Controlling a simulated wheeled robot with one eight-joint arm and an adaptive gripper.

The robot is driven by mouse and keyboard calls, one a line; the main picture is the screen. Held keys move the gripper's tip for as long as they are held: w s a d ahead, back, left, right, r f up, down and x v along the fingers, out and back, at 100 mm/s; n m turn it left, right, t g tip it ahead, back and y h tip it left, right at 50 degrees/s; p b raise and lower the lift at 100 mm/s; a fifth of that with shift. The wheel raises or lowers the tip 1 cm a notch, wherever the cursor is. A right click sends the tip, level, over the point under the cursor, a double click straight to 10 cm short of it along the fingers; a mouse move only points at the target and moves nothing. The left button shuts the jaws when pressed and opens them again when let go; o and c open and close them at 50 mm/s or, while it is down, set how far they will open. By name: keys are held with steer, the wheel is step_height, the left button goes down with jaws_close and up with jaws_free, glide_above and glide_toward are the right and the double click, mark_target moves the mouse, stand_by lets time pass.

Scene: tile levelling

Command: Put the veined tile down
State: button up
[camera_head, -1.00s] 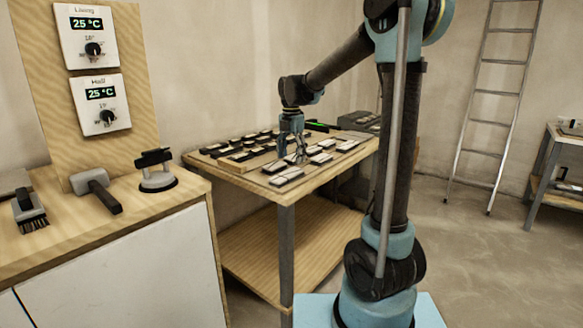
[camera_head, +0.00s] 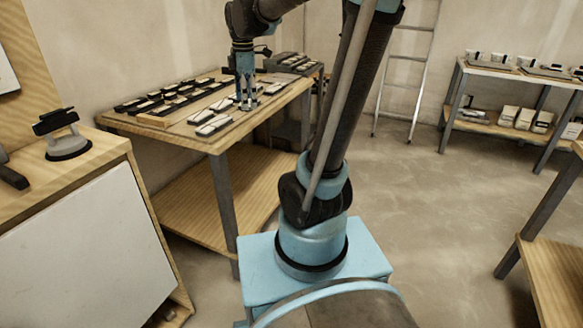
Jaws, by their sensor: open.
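My gripper (camera_head: 247,104) points down over the right part of the work table (camera_head: 190,138). It is open, with its fingertips close to the table top among the light tiles. A pair of light tiles (camera_head: 212,123) lies just left of and in front of it. Another light tile lies to the right of the fingers (camera_head: 273,89). The tiles are too small here to tell which one is veined. I see no tile held between the fingers, and the fingers partly hide what lies behind them.
Several tiles stand in dark holders (camera_head: 170,97) at the table's left and back. A grey device (camera_head: 290,62) sits behind. A suction lifter (camera_head: 62,140) stands on the left cabinet. A ladder (camera_head: 407,60) and a stocked shelf (camera_head: 510,75) are at the back right. The floor between is clear.

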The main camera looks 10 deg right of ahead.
steer(key=s+d+f+m, duration=0.5)
steer(key=s+f+m, duration=0.3)
steer(key=s+m, duration=0.1)
steer(key=s+d+f+m+t, duration=0.1)
steer(key=s+d+f+m, duration=0.5)
steer(key=s+f+m, duration=0.2)
steer(key=s+m, duration=0.2)
steer(key=s, duration=0.2)
steer(key=shift+s+d+f, duration=0.15)
steer(key=shift+s+f, duration=0.05)
steer(key=shift+f, duration=0.1)
